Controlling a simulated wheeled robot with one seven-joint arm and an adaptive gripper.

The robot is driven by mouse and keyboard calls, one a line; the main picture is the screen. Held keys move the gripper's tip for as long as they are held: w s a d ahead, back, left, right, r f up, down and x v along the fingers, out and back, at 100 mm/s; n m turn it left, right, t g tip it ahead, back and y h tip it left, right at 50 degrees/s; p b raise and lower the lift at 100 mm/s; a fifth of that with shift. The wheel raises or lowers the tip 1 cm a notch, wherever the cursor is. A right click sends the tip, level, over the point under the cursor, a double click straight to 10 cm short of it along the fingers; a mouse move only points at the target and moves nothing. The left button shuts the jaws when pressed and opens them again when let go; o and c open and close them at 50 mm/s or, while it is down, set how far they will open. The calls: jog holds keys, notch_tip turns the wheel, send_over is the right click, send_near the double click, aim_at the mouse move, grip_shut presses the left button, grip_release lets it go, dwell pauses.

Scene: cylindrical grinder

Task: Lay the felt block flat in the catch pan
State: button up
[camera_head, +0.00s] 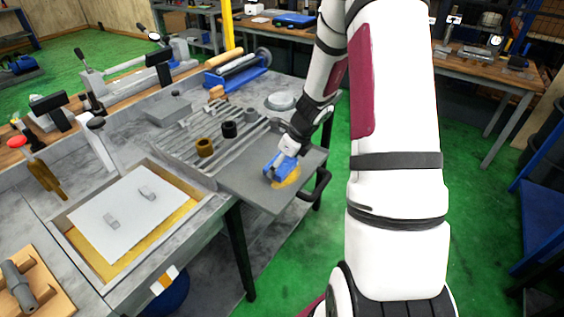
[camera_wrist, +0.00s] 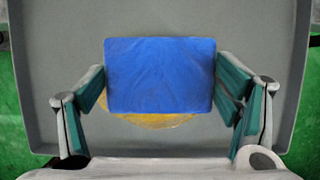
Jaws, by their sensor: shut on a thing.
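The felt block is a blue rectangular block (camera_wrist: 160,76), seen broad face on between the fingers in the wrist view. It also shows at the end of my arm in the head view (camera_head: 282,164). My gripper (camera_wrist: 162,88) is shut on it, one finger at each side. The catch pan is a shallow grey tray (camera_wrist: 62,55) with a raised rim; it shows in the head view (camera_head: 243,184) at the bench's right end. A yellow patch (camera_wrist: 155,122) lies on the pan floor, partly hidden by the block. I cannot tell whether the block touches the pan.
A dark curved handle (camera_head: 318,186) stands at the pan's right edge. A slotted grey plate with brown (camera_head: 205,147) and black (camera_head: 229,129) rings adjoins the pan's left side. A framed tray with a white sheet (camera_head: 122,218) lies at left. Green floor surrounds the bench.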

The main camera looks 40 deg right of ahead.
jog(key=o, duration=1)
jog(key=shift+f, duration=0.15)
jog(key=v, duration=1.2)
jog(key=s+a+r+n, duration=0.1)
jog(key=a+r+n, duration=0.5)
jog(key=a+r, duration=0.1)
jog(key=s+a+r+n, duration=0.6)
jog(key=a+r+n, duration=0.1)
jog(key=a+n, duration=0.25)
jog(key=shift+s+a+r+n+t+h+p, duration=0.2)
jog(key=shift+s+a+r+n, duration=0.7)
jog(key=shift+s+n, duration=1.6)
jog(key=shift+s+a+r+n+t+h+p, duration=0.1)
jog(key=shift+s+a+r+n+t+h, duration=0.2)
jog(key=shift+s+a+r+n, duration=1.4)
jog(key=shift+s+r+n+t+h+p, duration=0.1)
jog(key=shift+s+n+h, duration=0.2)
jog(key=shift+s+n, duration=3)
